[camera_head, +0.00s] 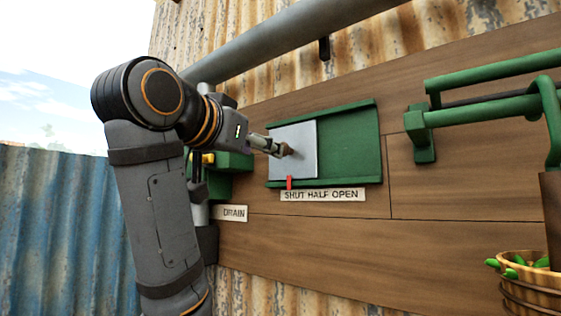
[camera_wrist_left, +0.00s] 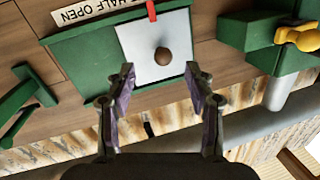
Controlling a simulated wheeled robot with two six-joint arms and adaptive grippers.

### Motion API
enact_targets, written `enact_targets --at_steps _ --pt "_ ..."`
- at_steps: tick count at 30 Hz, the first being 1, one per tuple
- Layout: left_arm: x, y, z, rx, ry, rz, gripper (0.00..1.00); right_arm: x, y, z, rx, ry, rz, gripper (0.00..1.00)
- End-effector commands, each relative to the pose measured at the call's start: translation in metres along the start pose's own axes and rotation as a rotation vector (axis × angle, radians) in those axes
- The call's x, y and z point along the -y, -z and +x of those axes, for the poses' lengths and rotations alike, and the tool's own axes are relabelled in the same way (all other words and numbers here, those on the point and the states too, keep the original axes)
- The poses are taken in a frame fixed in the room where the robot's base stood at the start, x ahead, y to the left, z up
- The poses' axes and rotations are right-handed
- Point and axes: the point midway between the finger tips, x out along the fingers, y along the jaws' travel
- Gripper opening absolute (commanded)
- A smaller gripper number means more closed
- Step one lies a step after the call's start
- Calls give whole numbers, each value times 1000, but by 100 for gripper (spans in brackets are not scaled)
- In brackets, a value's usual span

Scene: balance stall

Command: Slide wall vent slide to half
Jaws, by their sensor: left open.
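The vent slide is a light grey plate (camera_head: 306,140) with a brown knob (camera_head: 286,149), set in a green frame (camera_head: 350,145) on the wooden wall. It covers the left part of the frame. Its red pointer (camera_head: 289,183) stands above "SHUT" on the label (camera_head: 322,195). My left gripper (camera_head: 276,148) is at the knob. In the left wrist view, the left gripper (camera_wrist_left: 160,72) is open, and the knob (camera_wrist_left: 162,57) shows between and slightly beyond the fingertips. I cannot tell whether a finger touches it. My right gripper is not in view.
A green drain fitting with a yellow handle (camera_wrist_left: 300,38) is beside the vent, above a "DRAIN" label (camera_head: 231,213). A grey pipe (camera_head: 290,38) runs above. Green rails (camera_head: 490,108) stick out at right, above a basket (camera_head: 533,290). The wall below the vent is clear.

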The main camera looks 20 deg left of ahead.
Motion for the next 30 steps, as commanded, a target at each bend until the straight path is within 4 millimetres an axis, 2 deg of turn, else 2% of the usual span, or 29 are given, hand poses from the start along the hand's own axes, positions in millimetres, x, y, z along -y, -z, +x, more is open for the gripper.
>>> enact_targets --at_steps 1,3,8,11,21,25,30 --pt "-1 12 -10 -18 0 6 54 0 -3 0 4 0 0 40" --pt "-1 20 -17 -30 0 11 54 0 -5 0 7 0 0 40" --pt "-1 23 -16 -32 0 12 54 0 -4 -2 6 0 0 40" --pt "0 25 -5 -29 0 11 54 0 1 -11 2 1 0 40" --pt "0 29 64 -29 0 10 54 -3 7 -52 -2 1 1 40" --pt "0 28 80 -32 0 11 54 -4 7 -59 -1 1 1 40" --pt "-1 25 86 -34 1 12 54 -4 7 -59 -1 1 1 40"
